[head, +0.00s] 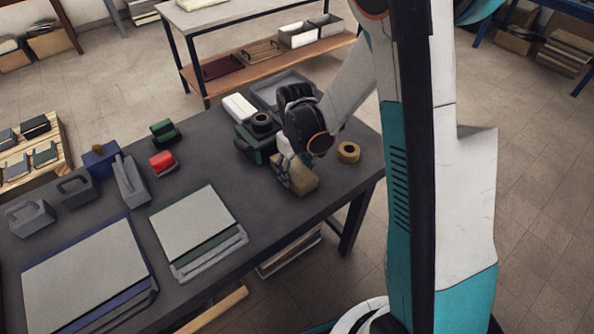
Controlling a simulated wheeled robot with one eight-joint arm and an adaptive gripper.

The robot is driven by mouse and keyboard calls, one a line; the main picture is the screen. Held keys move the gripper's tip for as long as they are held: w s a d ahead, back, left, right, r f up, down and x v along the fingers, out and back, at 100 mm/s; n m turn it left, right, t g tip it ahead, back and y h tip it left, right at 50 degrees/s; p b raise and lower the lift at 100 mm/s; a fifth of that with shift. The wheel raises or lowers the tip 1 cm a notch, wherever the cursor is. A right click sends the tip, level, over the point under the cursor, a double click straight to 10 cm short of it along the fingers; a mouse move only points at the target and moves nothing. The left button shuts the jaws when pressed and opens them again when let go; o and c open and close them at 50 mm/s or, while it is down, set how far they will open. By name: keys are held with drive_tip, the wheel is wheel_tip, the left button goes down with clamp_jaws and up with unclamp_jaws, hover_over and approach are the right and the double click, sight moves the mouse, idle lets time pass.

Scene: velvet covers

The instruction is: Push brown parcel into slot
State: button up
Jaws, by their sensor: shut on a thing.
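The brown parcel (301,178) is a small tan block near the right end of the dark table. My gripper (290,168) reaches down from above and is shut on the parcel, at its upper left part. My wrist and fingers hide part of it. I cannot tell whether its underside touches the tabletop. No slot can be made out clearly in this view.
A tan tape roll (348,152) lies right of the parcel. A dark green device (255,146), a white box (239,107) and a grey tray (280,86) stand behind. A red item (163,163) and large flat books (197,222) lie left. Bare tabletop lies left of the parcel.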

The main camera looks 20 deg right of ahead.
drive_tip(key=shift+w+a, duration=0.2)
drive_tip(key=shift+w, duration=0.45)
drive_tip(key=shift+w+a, duration=0.25)
drive_tip(key=shift+w, duration=0.45)
drive_tip(key=shift+w+a, duration=0.2)
drive_tip(key=shift+w, duration=0.45)
drive_tip(key=o, duration=1.4)
drive_tip(key=shift+c, duration=0.2)
wheel_tip(320, 180, up, 12)
drive_tip(key=s+d+r+m+t, duration=0.1)
drive_tip(key=s+r+t, duration=0.2)
drive_tip(key=s, duration=0.7)
drive_tip(key=s+d+r+m+t, duration=0.1)
drive_tip(key=s+r+t, duration=0.3)
drive_tip(key=s+r, duration=0.4)
drive_tip(key=s+m, duration=0.1)
drive_tip(key=s, duration=0.2)
drive_tip(key=shift+s+m, duration=0.2)
drive_tip(key=shift+m, duration=0.1)
